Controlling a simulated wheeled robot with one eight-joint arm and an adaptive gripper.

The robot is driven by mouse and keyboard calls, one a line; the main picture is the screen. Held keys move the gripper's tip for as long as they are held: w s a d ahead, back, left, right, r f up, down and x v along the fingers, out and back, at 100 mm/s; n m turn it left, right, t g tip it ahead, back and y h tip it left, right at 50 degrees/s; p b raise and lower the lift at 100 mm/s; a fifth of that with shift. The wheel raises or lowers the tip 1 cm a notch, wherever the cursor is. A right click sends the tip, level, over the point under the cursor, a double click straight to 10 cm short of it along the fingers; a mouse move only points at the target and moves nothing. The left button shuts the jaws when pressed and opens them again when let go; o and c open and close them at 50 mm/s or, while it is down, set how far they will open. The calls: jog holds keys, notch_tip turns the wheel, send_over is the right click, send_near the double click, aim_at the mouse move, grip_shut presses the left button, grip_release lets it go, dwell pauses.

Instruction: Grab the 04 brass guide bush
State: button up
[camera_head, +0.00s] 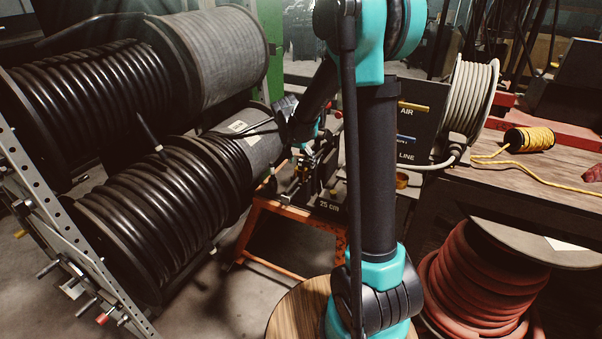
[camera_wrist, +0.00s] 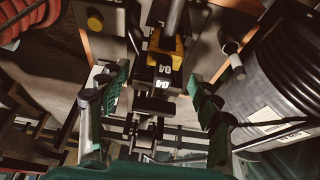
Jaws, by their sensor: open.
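In the wrist view, a black block marked 04 (camera_wrist: 163,71) lies between the fingers of my gripper (camera_wrist: 159,78), with clear gaps to the green pads on both sides. A yellow, brass-coloured part (camera_wrist: 167,47) sits just beyond the label; I cannot tell its full shape. My gripper is open, and nothing is held between its pads. In the head view, my gripper (camera_head: 304,158) is small, at the crimper bench beyond my arm. There the 04 part cannot be made out clearly.
Black hose reels (camera_head: 170,205) stand close on the left, and a hose coil (camera_wrist: 285,85) is near the right finger in the wrist view. An orange stand (camera_head: 262,222) is under the work spot. A wooden bench (camera_head: 535,180) with yellow cord (camera_head: 530,140) is at right.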

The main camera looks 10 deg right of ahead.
aim_at(303, 166)
jog(key=shift+x, duration=2.75)
jog(key=shift+w+a, duration=0.1)
jog(key=shift+a, duration=0.05)
jog(key=shift+c, duration=0.4)
jog(key=c, duration=1.3)
jog(key=shift+r, duration=0.15)
